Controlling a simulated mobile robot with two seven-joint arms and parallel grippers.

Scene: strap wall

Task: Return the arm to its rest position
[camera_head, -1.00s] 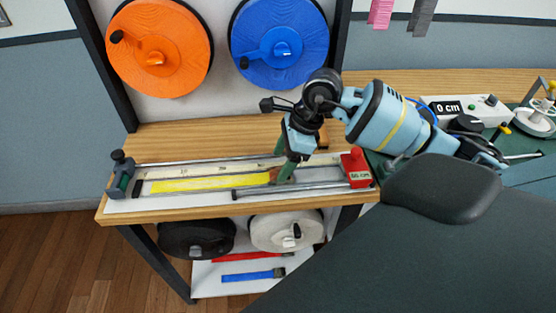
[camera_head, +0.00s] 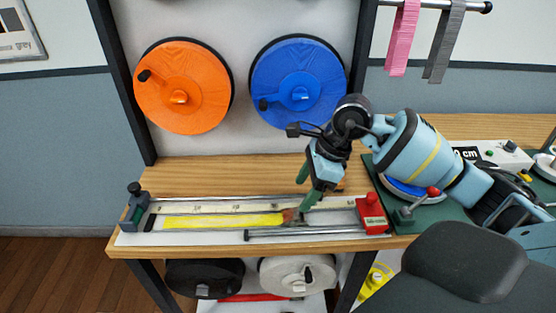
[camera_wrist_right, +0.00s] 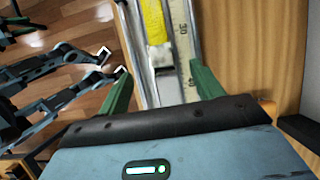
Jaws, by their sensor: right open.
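My right gripper (camera_head: 304,189) is above the right part of the measuring tray on the wooden bench, with its green fingers pointing down. In the right wrist view its two fingers (camera_wrist_right: 160,88) stand wide apart, with nothing between them at the tips. A yellow strap (camera_head: 222,221) lies flat along the measuring tray (camera_head: 165,209); its end also shows in the right wrist view (camera_wrist_right: 153,22), beyond the fingers. Whether a finger touches the tray cannot be told. My left gripper does not show in the head view; dark gripper-like parts (camera_wrist_right: 95,65) show at the left of the right wrist view.
A red block (camera_head: 371,213) stands at the tray's right end and a grey-green clamp (camera_head: 135,207) at its left. Orange (camera_head: 183,88) and blue (camera_head: 298,85) reels hang behind the bench. Black and white reels sit below. A green mat with a red-knobbed lever (camera_head: 405,215) lies right.

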